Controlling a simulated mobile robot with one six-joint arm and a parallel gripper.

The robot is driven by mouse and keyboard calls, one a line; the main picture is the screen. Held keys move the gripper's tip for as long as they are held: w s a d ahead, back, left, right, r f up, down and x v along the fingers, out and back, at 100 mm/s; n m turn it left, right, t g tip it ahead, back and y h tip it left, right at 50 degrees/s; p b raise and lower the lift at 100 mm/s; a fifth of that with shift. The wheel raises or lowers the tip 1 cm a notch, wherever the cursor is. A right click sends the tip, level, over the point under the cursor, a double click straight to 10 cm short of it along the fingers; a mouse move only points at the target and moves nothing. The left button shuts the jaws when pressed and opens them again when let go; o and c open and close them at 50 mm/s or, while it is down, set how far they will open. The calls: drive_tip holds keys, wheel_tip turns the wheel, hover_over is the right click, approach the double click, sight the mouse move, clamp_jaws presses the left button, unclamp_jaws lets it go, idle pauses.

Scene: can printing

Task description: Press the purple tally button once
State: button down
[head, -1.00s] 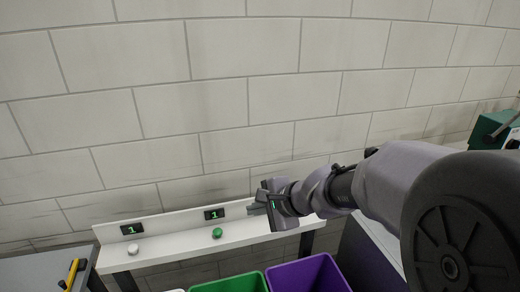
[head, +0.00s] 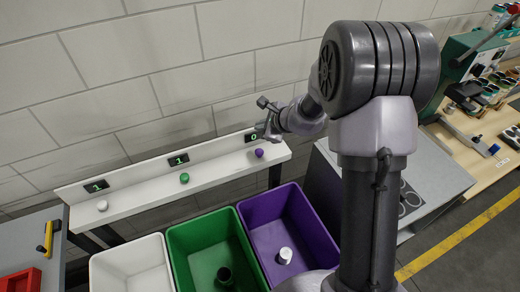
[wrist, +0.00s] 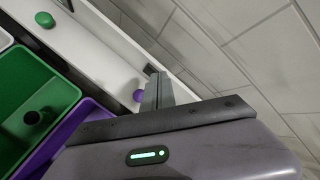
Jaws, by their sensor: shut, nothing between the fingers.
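The purple tally button (head: 259,152) sits on the right end of the white shelf (head: 150,194). The small display (head: 252,137) behind it reads 0. The button also shows in the wrist view (wrist: 138,95), just left of my gripper's fingers. My gripper (head: 264,104) is above and behind the button, near the wall, and apart from it in the head view. In the wrist view my gripper's fingers (wrist: 157,92) are together with nothing between them. The exact gap between fingertips and button is hard to tell.
A green button (head: 184,178) and a white button (head: 102,205) sit further left, with displays reading 1. White (head: 100,270), green (head: 180,240) and purple (head: 310,215) bins stand in front, a can in the green and the purple one. A grey cabinet (head: 435,172) is right.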

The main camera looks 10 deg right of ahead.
drive_tip(key=shift+f, duration=0.15)
drive_tip(key=b, duration=0.7)
approach(258, 149)
drive_tip(key=w, duration=0.1)
drive_tip(key=w+a+f, duration=0.1)
drive_tip(key=w, duration=0.1)
drive_tip(key=w+a+f, duration=0.1)
drive_tip(key=shift+w+f, duration=0.2)
drive_tip(key=shift+w, duration=0.15)
drive_tip(key=shift+f+b, duration=0.1)
drive_tip(key=shift+b, duration=0.25)
drive_tip(key=shift+f, duration=0.15)
idle(0.5)
drive_tip(key=shift+f+b, duration=0.25)
drive_tip(key=shift+b, duration=0.4)
drive_tip(key=shift+f+b, duration=0.9)
drive_tip(key=shift+b, duration=0.15)
idle(0.6)
drive_tip(key=shift+r, duration=0.15)
drive_tip(key=shift+r+p, duration=1)
drive_tip(key=shift+r, duration=0.15)
drive_tip(key=shift+r, duration=0.1)
